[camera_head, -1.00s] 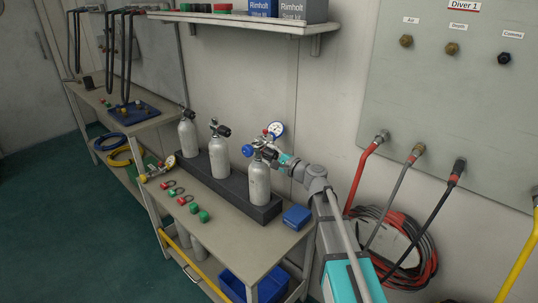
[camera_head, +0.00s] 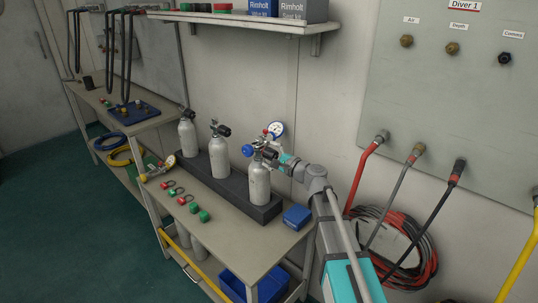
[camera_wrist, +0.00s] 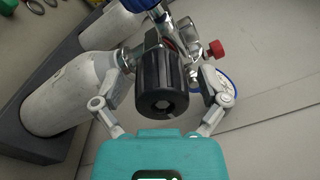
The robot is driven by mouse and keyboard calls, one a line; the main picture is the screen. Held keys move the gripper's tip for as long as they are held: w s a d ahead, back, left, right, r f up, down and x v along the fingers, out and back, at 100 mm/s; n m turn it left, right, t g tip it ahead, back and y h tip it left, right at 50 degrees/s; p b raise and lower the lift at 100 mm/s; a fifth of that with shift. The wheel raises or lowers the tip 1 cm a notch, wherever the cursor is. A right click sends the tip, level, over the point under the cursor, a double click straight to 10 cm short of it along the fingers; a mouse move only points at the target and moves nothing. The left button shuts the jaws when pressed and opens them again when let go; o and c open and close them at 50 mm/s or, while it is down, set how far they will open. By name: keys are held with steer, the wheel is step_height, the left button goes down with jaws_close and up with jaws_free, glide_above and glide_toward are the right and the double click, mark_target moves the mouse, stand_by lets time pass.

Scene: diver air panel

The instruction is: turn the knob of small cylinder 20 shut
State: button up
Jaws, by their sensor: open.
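Three small grey cylinders stand upright in a dark rack (camera_head: 230,184) on the bench; I cannot read their numbers. The nearest cylinder (camera_head: 259,186) has a valve with a blue handwheel (camera_head: 248,151) on its left, and a gauge (camera_head: 276,129) shows behind it. My gripper (camera_head: 276,156) is at this valve from the right. In the wrist view, the ribbed black knob (camera_wrist: 161,92) lies between the two open fingers of my gripper (camera_wrist: 160,75), one on each side. I cannot tell whether the fingers touch it. The cylinder body (camera_wrist: 70,92) lies to the left there.
The other two cylinders (camera_head: 219,157) (camera_head: 187,136) stand to the left. A blue box (camera_head: 297,216) sits by the rack's right end. Red and green fittings (camera_head: 186,200) lie in front. A shelf (camera_head: 240,20) overhangs behind, and hoses (camera_head: 367,172) hang from the right panel.

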steer(key=shift+n, duration=0.3)
steer(key=n, duration=0.5)
steer(key=shift+n, duration=0.3)
steer(key=n, duration=0.6)
steer(key=shift+g, duration=0.3)
steer(key=n, duration=0.6)
steer(key=shift+r+y+p, duration=0.1)
steer(key=shift+y+p, duration=0.2)
steer(key=n, duration=0.4)
steer(key=shift+n, duration=0.4)
steer(key=shift+s+d+n, duration=0.1)
steer(key=shift+n, duration=0.2)
steer(key=r+v, duration=0.1)
steer(key=v, duration=1.3)
steer(key=s+d+f+m+g+h, duration=0.2)
steer(key=s+f+m+g+h, duration=0.1)
steer(key=f, duration=0.5)
steer(key=s+d+f+m+g+h, duration=0.3)
steer(key=s+f+g+h, duration=0.2)
steer(key=s+f+h, duration=0.2)
steer(key=shift+s+f+p, duration=0.35)
steer(key=shift+s+f, duration=0.05)
steer(key=shift+f, duration=0.45)
